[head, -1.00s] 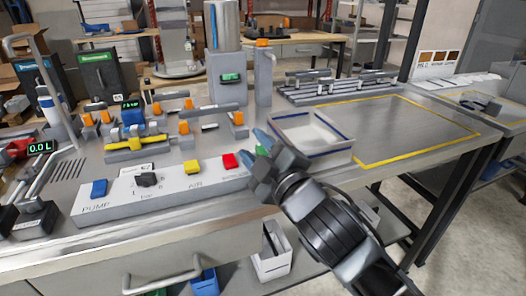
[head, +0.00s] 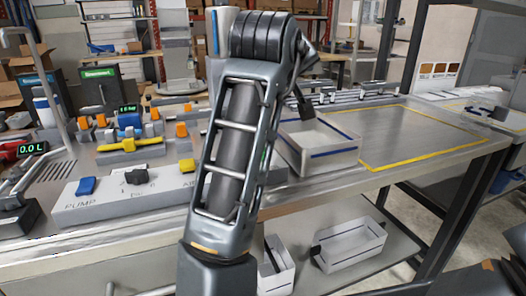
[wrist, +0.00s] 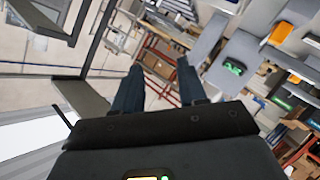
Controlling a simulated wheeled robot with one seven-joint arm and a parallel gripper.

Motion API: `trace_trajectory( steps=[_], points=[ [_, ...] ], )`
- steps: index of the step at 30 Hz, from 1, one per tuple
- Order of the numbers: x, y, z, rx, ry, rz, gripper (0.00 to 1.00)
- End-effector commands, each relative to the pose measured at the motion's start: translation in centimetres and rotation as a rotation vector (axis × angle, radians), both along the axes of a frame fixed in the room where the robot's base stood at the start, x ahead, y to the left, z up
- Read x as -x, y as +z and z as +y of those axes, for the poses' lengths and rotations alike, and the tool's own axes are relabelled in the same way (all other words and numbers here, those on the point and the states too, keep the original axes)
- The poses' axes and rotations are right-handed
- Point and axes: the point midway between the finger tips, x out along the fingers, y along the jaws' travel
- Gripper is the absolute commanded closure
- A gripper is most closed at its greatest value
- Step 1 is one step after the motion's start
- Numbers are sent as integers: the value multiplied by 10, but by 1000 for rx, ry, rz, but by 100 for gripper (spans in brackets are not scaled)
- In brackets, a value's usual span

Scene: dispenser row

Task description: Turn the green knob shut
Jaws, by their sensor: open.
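My arm stands up across the head view and hides the right part of the control strip, so I cannot clearly make out the green knob. A small patch of green shows at the arm's right edge, too little to tell what it is. My gripper shows as a dark shape (head: 304,103) above the white tray, right of the arm. In the wrist view my gripper (wrist: 160,67) is open, with two dark fingers apart and nothing between them. The control strip (head: 72,213) carries a blue knob (head: 86,186), a black knob (head: 136,176) and a yellow knob (head: 187,166).
A white tray (head: 318,163) with a blue stripe stands right of my arm. The yellow-outlined bench area (head: 400,135) is clear. Several orange-handled valves and a yellow lever (head: 125,144) stand behind the strip. A green display (wrist: 235,67) on a grey column shows in the wrist view.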

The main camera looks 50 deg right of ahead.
Motion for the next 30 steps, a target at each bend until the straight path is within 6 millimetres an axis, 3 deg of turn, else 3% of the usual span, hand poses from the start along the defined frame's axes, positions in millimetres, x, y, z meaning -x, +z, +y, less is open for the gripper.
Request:
trace_trajectory(
  steps=[8,18,24,30],
  points=[
    [9,-31,22,-400,-36,2,58],
    [6,-57,83,-868,69,26,58],
    [5,-59,101,-977,111,36,58],
    [0,-76,99,-984,115,40,58]
  ],
)
